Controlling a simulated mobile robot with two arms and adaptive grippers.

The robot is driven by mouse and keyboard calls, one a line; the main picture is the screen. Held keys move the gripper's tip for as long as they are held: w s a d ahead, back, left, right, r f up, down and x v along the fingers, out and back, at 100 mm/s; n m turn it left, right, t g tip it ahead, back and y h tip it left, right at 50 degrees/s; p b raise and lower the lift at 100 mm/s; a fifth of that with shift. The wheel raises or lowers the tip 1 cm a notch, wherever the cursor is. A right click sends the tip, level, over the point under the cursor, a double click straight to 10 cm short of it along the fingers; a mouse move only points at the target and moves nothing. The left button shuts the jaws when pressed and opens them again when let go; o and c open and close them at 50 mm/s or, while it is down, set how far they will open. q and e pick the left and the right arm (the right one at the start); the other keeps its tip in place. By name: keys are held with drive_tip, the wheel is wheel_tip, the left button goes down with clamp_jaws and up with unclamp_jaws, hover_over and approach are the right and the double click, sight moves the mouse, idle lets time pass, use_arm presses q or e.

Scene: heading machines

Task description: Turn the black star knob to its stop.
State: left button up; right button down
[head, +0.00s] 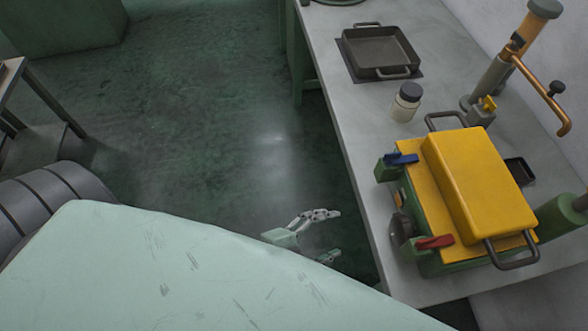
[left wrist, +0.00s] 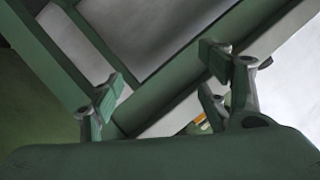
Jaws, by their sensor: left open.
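A dark round knob (head: 402,228) sits on the near left side of a green machine (head: 450,262) on the bench. Its star shape is too small to make out. My left gripper (head: 332,236) is open and empty, left of the bench edge and apart from the dark knob. In the left wrist view its two fingers (left wrist: 165,75) are spread with nothing between them; green frame bars and a grey surface lie beyond. No knob shows clearly there. My right gripper is in neither view.
A jar (head: 407,102) and a dark tray (head: 378,52) stand farther back on the bench (head: 345,105). The green floor (head: 200,110) is clear.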

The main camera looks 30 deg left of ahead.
use_arm(q)
drive_tip(key=a+f+n+g+y, duration=0.1)
drive_tip(key=a+f+n+y, duration=0.1)
drive_tip(key=a+f, duration=0.2)
drive_tip(key=s+a+f+n+y, duration=0.1)
drive_tip(key=a+f, duration=0.3)
drive_tip(key=f, duration=0.7)
drive_tip(key=shift+s+a+n+g+y+p, duration=0.25)
drive_tip(key=shift+n+g+y+p, duration=0.15)
drive_tip(key=shift+n+y, duration=0.4)
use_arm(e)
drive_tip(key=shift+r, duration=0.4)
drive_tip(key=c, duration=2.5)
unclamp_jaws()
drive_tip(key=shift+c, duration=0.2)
